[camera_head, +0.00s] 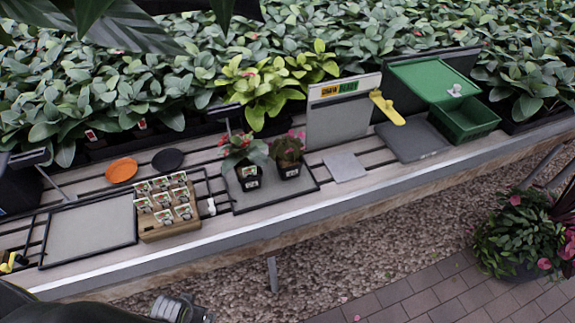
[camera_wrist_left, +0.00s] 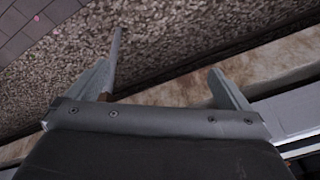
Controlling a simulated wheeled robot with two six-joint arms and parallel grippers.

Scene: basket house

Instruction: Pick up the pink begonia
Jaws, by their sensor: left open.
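Two small potted plants stand side by side on a dark-rimmed tray (camera_head: 243,205) on the bench. The right one, with pinkish-red flowers and dark leaves, looks like the pink begonia (camera_head: 288,152). The left one is a red-flowered plant (camera_head: 245,157) with greener leaves; both have dark pots with white labels. My left gripper (camera_wrist_left: 165,82) is open and empty in the left wrist view, above the bench edge and gravel. My right gripper is not in view.
A wooden box of small labelled packets (camera_head: 168,228) stands left of the tray. A sign board (camera_head: 337,118) and green crate (camera_head: 466,117) stand right. Dense foliage fills the back.

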